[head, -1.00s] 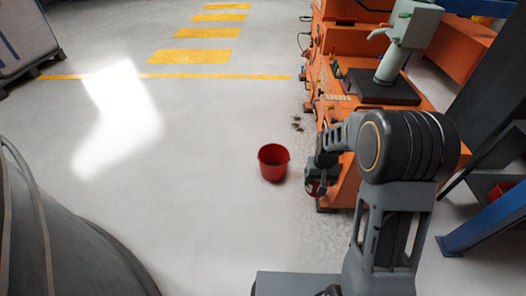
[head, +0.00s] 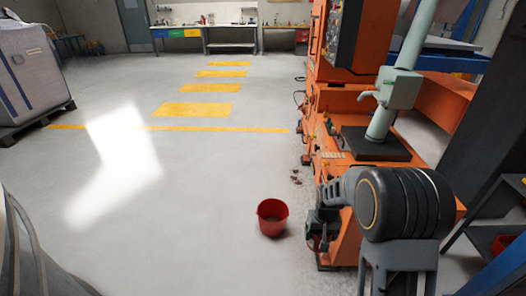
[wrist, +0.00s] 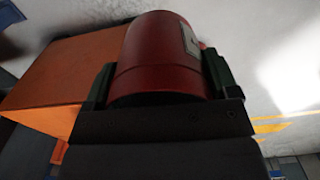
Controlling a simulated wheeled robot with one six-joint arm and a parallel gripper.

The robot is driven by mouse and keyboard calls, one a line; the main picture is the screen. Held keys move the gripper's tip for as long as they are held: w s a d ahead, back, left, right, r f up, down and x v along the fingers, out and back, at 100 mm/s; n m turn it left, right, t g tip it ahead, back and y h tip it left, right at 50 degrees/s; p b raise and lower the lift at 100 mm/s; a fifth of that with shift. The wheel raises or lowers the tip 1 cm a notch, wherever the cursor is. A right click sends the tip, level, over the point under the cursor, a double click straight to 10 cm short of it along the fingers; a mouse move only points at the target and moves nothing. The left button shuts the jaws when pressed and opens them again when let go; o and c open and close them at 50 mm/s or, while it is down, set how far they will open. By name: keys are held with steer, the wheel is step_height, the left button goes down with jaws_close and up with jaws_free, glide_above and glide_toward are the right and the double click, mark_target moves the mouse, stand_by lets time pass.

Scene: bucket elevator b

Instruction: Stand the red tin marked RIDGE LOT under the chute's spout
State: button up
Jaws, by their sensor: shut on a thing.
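In the wrist view a dark red tin (wrist: 160,60) with a small pale label plate is between the two fingers of my gripper (wrist: 158,82), which is shut on it. The label's writing cannot be read. In the head view my gripper (head: 322,230) is low beside the orange machine's left side, partly hidden by my arm; little of the tin shows there.
A red bucket (head: 272,218) stands on the floor just left of my gripper. The orange machine (head: 335,105) runs along the right. A dark post and blue beam are further right. A white sack on a pallet (head: 30,75) stands at far left. The middle floor is clear.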

step_height(320, 180, up, 8)
steer(key=s+p, duration=0.2)
steer(key=p, duration=1.3)
steer(key=shift+r, duration=0.2)
steer(key=shift+f, duration=0.1)
